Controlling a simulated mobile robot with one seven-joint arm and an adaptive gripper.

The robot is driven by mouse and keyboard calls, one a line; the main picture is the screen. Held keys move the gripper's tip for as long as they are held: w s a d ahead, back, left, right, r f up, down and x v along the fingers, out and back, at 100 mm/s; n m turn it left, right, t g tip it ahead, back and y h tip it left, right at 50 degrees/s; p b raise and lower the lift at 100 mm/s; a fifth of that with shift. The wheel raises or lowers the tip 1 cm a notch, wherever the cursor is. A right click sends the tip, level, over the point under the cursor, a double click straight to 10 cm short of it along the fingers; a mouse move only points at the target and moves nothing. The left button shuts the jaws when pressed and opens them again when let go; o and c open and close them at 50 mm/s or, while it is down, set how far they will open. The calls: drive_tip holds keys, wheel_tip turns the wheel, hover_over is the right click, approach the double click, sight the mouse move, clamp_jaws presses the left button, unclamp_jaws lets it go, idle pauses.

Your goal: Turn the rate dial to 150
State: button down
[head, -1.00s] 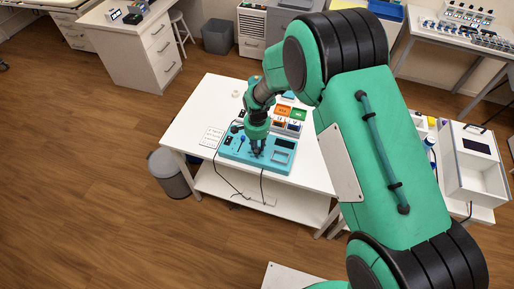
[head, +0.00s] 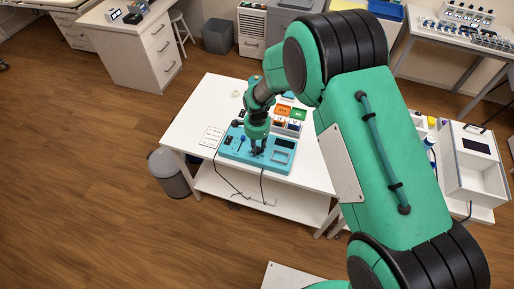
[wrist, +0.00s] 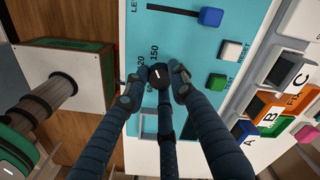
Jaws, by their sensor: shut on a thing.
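The rate dial (wrist: 160,75) is a small round black knob with a white pointer line, on the turquoise panel (wrist: 180,42) in the wrist view. The printed number 150 lies just above it, with other numbers partly hidden at its left. I cannot tell exactly which number the pointer marks. My gripper (wrist: 161,83) is shut on the dial, with a fingertip on either side of it. In the head view my gripper (head: 257,150) reaches down onto the panel (head: 231,151), hiding the dial.
The panel also carries a slider with a blue knob (wrist: 209,17), a white reset button (wrist: 231,50) and a green button (wrist: 216,80).

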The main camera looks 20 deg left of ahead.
drive_tip(key=c, duration=1.4)
unclamp_jaws()
drive_tip(key=shift+c, duration=0.2)
drive_tip(key=shift+r, duration=0.1)
wheel_tip(320, 180, up, 12)
